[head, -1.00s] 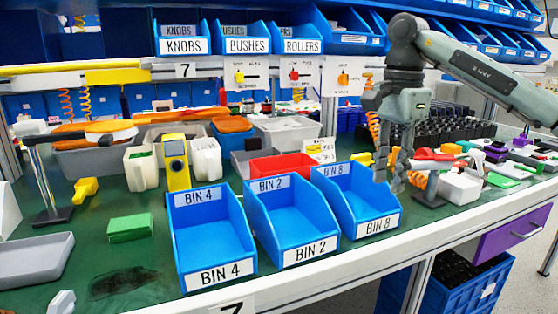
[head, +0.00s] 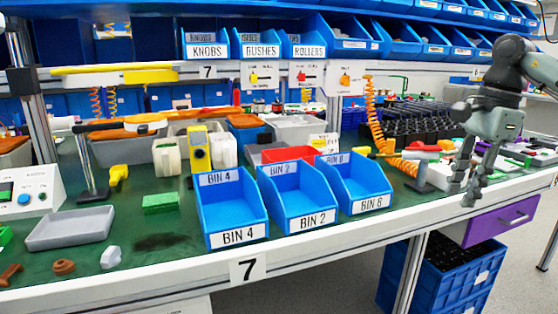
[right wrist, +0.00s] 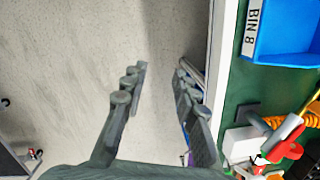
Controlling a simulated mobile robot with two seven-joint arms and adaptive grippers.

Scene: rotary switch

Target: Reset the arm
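My right gripper (head: 467,190) is at the right of the head view, in front of the table's front edge and above the purple drawer. In the right wrist view its two fingers (right wrist: 158,95) stand apart with nothing between them, over the grey floor. The right arm comes in from the upper right. My left gripper is not in the head view. A yellow device (head: 200,150) stands behind the bins.
Blue bins BIN 4 (head: 238,237), BIN 2 (head: 305,221) and BIN 8 (head: 371,204) stand along the front edge. A white control box (head: 28,192) and grey tray (head: 70,240) are at the left. The purple drawer (head: 500,218) is at the right.

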